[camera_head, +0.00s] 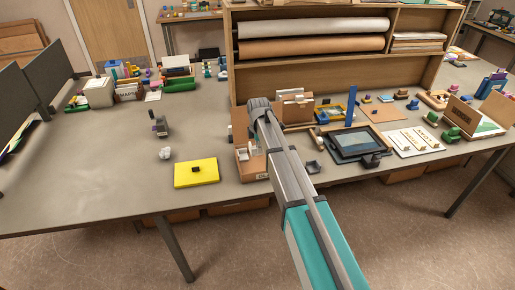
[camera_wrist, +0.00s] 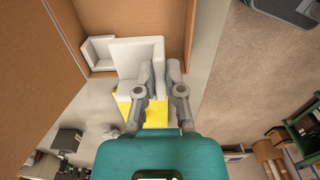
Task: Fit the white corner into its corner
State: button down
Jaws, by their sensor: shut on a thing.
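In the wrist view my gripper (camera_wrist: 163,72) is shut on a white corner piece (camera_wrist: 137,56), its wall pinched between the fingertips. The piece is at the open brown box (camera_wrist: 131,14), near the box's inner corner. A second, smaller white corner (camera_wrist: 97,50) sits in the box's other corner, left of the held piece. Whether the held piece touches the box floor or walls I cannot tell. In the head view the box (camera_head: 249,168) stands near the table's front edge; my arm covers much of it and hides the gripper.
A yellow pad (camera_head: 196,173) with a small black thing on it lies left of the box. A small white item (camera_head: 165,153) lies behind it. A dark-framed tray (camera_head: 356,145) and a small grey piece (camera_head: 313,167) lie right of my arm. The table's left part is mostly clear.

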jog(key=shift+w+f+b, duration=0.1)
jog(key=shift+f+b, duration=4.55)
jog(key=shift+f, duration=0.15)
jog(key=c, duration=0.7)
grip_release()
jog(key=shift+c, duration=0.6)
jog(key=shift+r, duration=0.15)
jog(key=shift+r+p, duration=3.35)
jog(key=shift+p, duration=0.2)
